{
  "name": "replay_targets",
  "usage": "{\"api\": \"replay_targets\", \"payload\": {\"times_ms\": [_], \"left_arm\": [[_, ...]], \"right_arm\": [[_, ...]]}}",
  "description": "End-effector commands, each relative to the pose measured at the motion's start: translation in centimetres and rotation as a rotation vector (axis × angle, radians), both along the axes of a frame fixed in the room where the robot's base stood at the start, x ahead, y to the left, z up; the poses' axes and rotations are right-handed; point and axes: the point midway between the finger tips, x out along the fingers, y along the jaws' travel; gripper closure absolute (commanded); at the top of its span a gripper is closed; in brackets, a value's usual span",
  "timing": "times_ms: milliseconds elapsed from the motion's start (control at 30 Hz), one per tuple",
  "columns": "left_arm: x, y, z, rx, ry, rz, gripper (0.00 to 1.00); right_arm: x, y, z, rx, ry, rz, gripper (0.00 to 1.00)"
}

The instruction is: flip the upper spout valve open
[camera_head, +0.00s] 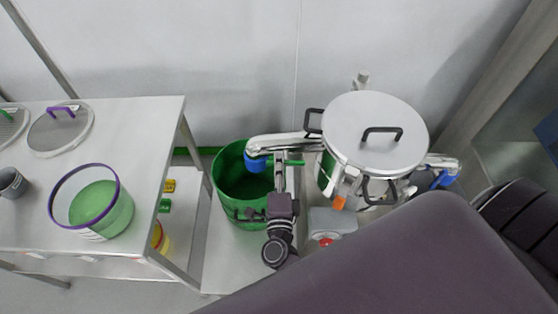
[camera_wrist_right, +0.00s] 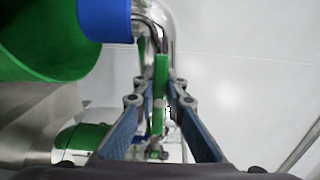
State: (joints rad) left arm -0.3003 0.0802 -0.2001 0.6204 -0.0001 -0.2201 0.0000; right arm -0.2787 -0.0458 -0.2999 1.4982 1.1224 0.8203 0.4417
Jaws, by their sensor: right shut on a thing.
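The upper spout (camera_head: 283,143) is a shiny pipe running left from the steel vessel (camera_head: 370,125) to a blue end (camera_head: 255,163) over a green bin. Its green valve lever (camera_head: 294,162) sticks out beside the pipe. My right gripper (camera_head: 285,180) reaches up to the lever from below in the head view. In the right wrist view the lever (camera_wrist_right: 161,75) stands between the two fingers of the gripper (camera_wrist_right: 160,88), which are shut on it. The blue spout end (camera_wrist_right: 106,20) is at the upper left there. My left gripper is out of view.
The green bin (camera_head: 237,207) stands under the spout's end. A steel table (camera_head: 140,140) at left holds a purple-rimmed green tub (camera_head: 75,207) and a round lid (camera_head: 60,130). A grey box with a red button (camera_head: 330,222) sits below the vessel. A wall is behind.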

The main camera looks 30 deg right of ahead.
Motion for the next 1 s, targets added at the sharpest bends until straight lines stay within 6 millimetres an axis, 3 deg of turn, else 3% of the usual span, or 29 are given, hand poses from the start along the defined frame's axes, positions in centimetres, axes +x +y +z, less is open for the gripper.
{"api": "replay_targets", "payload": {"times_ms": [367,400,533,833,1000], "left_arm": [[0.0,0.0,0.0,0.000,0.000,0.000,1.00],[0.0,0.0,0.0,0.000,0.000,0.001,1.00],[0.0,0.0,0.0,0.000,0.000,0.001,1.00],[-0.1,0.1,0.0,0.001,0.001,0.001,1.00],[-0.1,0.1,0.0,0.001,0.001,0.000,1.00]], "right_arm": [[-0.2,-0.3,-0.3,-0.009,0.009,-0.005,1.00],[-0.2,-0.3,-0.3,-0.010,0.008,-0.005,0.85],[-0.1,-0.2,-0.2,-0.009,0.007,-0.004,0.71],[-0.2,-0.1,-0.1,-0.006,0.004,-0.002,0.71],[-1.9,0.7,-0.2,-0.005,0.007,-0.001,0.71]]}}
